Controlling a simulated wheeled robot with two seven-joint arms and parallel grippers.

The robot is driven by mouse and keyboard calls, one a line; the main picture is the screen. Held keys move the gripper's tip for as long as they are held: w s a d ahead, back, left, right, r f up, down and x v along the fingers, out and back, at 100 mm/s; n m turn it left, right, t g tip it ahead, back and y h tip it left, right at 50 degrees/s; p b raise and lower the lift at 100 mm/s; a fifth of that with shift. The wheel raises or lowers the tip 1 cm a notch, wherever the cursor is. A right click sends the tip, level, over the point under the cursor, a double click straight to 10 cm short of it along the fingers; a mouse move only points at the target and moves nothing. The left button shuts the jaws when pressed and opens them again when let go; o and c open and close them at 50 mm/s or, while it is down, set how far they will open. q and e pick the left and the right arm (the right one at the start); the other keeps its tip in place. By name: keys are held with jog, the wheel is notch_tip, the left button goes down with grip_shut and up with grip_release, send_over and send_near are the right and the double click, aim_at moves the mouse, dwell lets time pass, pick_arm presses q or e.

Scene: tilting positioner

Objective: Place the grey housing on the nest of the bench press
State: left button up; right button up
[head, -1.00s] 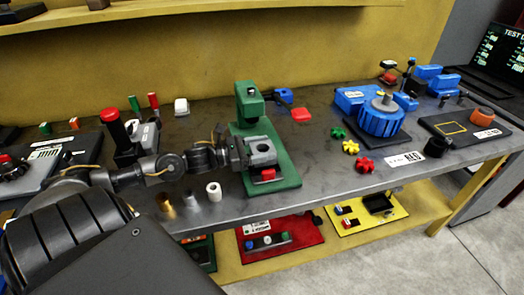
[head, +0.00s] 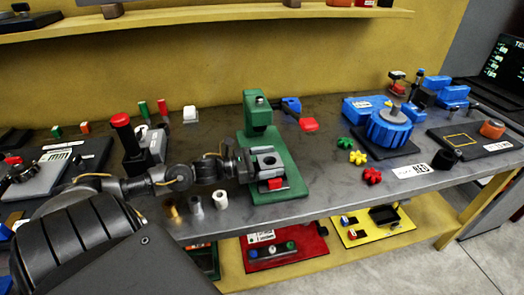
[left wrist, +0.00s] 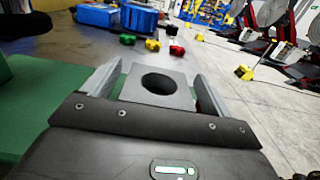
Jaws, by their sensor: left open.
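The grey housing (head: 267,161), a square block with a round hole on top, sits level at the front of the green bench press (head: 256,115), over the nest area. The nest itself is hidden under it. A red part (head: 274,184) shows just in front of and below the housing. My left gripper (head: 246,164) reaches in from the left at the housing. In the left wrist view my left gripper (left wrist: 158,80) is open, with one finger on each side of the housing (left wrist: 158,98). Whether the fingers touch it is hard to tell. My right gripper is not in view.
Small cylinders (head: 196,204) stand near the table edge left of the press. A red-topped device (head: 122,121) stands behind my left arm. A blue round fixture (head: 389,128) and coloured star knobs (head: 372,176) lie to the right. The table between press and knobs is clear.

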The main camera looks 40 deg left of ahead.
pick_arm(q)
jog(key=shift+s+a, duration=0.15)
jog(key=v, duration=1)
jog(key=shift+r, duration=0.1)
jog(key=shift+v, duration=0.8)
jog(key=shift+r, duration=0.1)
